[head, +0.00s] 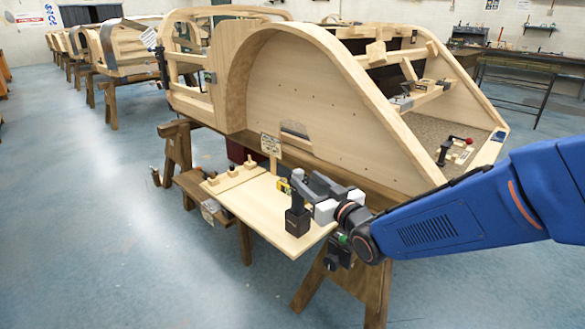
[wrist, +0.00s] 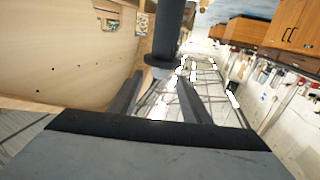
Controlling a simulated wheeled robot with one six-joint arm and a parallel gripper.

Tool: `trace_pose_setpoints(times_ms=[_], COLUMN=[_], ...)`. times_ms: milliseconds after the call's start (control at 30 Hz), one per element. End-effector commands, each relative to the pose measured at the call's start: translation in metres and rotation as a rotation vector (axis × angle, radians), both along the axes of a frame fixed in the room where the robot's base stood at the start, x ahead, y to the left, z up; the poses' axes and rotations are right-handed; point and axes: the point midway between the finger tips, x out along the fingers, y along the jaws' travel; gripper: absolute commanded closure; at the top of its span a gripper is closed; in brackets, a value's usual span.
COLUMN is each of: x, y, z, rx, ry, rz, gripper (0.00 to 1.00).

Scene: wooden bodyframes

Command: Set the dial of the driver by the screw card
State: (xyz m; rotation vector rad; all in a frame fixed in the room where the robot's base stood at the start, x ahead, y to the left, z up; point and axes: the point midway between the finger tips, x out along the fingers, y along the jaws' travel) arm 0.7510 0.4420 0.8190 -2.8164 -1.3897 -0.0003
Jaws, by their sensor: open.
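The driver (head: 298,208) is dark grey and stands upright on its block-like base near the front of a pale wooden board (head: 262,208). In the wrist view its dark cylindrical part and round collar (wrist: 167,66) rise just beyond the fingers. My gripper (head: 312,196) is beside the driver's upper part and open. In the wrist view its two dark fingers (wrist: 157,98) are spread, with the driver between or just beyond their tips; I cannot tell contact. A small card on a post (head: 270,146), likely the screw card, stands at the board's back edge; its marks are too small to read. The dial's setting cannot be made out.
The wooden bodyframe (head: 310,110) rises close behind the board. Several small dark-topped pieces (head: 232,172) sit at the board's left, and a yellow item (head: 283,186) lies behind the driver. A trestle (head: 368,278) stands below. Blue floor (head: 110,240) is open at left.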

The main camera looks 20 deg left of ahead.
Motion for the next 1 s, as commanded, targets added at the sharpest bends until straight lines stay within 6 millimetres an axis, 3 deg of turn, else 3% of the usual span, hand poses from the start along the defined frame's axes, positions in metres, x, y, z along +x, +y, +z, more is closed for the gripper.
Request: trace_pose_setpoints(times_ms=[500, 1000], x=[0.051, 0.058], y=[0.066, 0.076], z=[-0.001, 0.0], rx=[-0.001, -0.001], ry=[0.0, -0.001], rz=[0.0, 0.0], gripper=[0.57, 0.57])
